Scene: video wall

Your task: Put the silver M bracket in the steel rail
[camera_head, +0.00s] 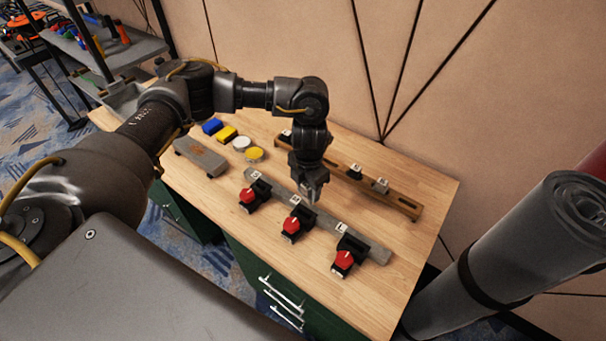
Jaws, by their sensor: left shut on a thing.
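My left gripper (314,194) points down over the table, above the steel rail (322,217) near its middle. It is shut on a small silver piece, which looks like the silver M bracket; the fingers hide most of it and I cannot read its letter. The steel rail lies across the table and carries black brackets with red knobs at the left (249,195), middle (292,224) and right (343,261), with white letter labels beside them. I cannot tell whether the held piece touches the rail. My right gripper is out of view.
A wooden rail (405,203) behind holds small labelled brackets, a dark one (354,172) and a grey one (380,186) among them. Blue and yellow blocks, round pieces and a grey block (200,157) lie at the left. A grey roll (520,240) stands right of the table.

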